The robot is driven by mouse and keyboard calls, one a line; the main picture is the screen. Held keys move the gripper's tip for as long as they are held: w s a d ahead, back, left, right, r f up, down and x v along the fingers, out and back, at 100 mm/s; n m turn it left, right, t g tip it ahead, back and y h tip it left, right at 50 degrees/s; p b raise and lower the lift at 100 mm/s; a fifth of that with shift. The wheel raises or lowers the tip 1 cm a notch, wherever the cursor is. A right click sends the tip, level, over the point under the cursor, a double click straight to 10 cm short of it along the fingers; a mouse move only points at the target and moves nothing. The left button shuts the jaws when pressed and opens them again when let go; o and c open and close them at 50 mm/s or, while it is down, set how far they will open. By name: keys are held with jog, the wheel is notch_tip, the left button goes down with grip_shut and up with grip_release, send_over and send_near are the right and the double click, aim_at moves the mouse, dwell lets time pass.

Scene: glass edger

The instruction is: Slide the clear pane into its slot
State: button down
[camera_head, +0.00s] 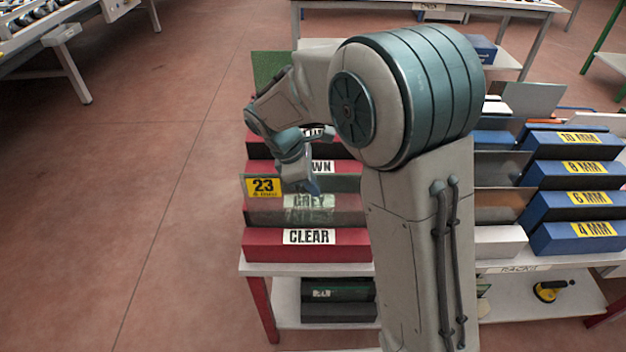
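The clear pane (335,214) is a see-through sheet with a yellow "23" label (264,187) at its upper left. It is upright, behind the red block marked CLEAR (345,247). The white GREY label shows through it. The pane's lower edge meets the top of the CLEAR block in the picture; whether it is in the slot there or just above it I cannot tell. My gripper (311,187) points down at the pane's top edge and appears shut on it. The fingertips are small, and my arm hides the pane's right end.
More red blocks (258,167) stand behind, in a row. To the right are blue blocks marked 4 MM (592,237) to 10 MM, with panes between. A lower shelf (520,305) holds a yellow-and-black tool (550,290). The floor (130,220) at left is clear.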

aim_at(312, 201)
jog(key=shift+f+b, duration=1.05)
jog(key=shift+f, duration=1.15)
jog(key=shift+f, duration=0.4)
jog(key=c, duration=1.6)
grip_release()
jog(key=shift+o, duration=0.2)
jog(key=v, duration=1.4)
jog(key=shift+d+f, duration=0.1)
